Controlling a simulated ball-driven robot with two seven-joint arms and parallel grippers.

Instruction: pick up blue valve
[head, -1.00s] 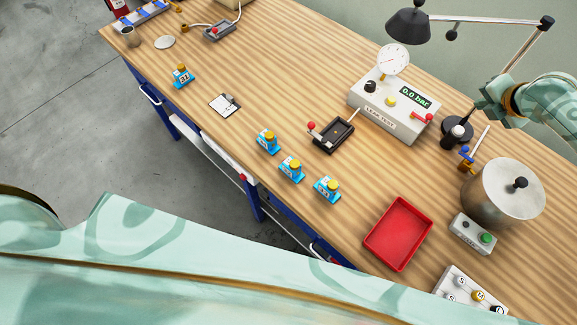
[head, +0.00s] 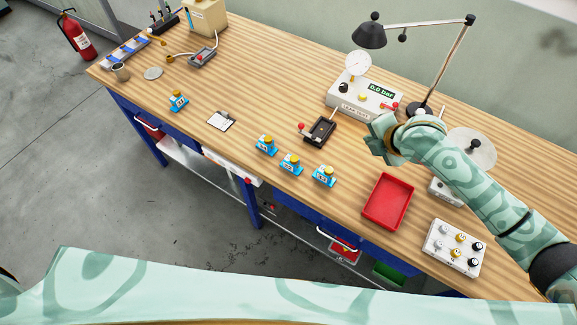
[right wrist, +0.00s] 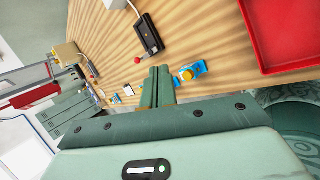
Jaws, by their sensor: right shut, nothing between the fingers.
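Several blue valves with yellow caps stand on the wooden bench. Three are in a row near the front edge: the left one (head: 266,146), the middle one (head: 291,164) and the right one (head: 323,177). A further blue valve (head: 179,102) stands alone at the far left. My right gripper (head: 376,146) is shut and empty above the bench, to the right of the row and apart from it. In the right wrist view its closed fingers (right wrist: 158,84) show with one blue valve (right wrist: 190,73) just right of them in the picture. My left gripper is not in view.
A red tray (head: 388,201) lies right of the row. A black fixture with a red-knobbed lever (head: 319,131) and the leak test box (head: 362,101) stand behind. A lamp (head: 371,36) overhangs the box. A white knob panel (head: 453,247) is at the right.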

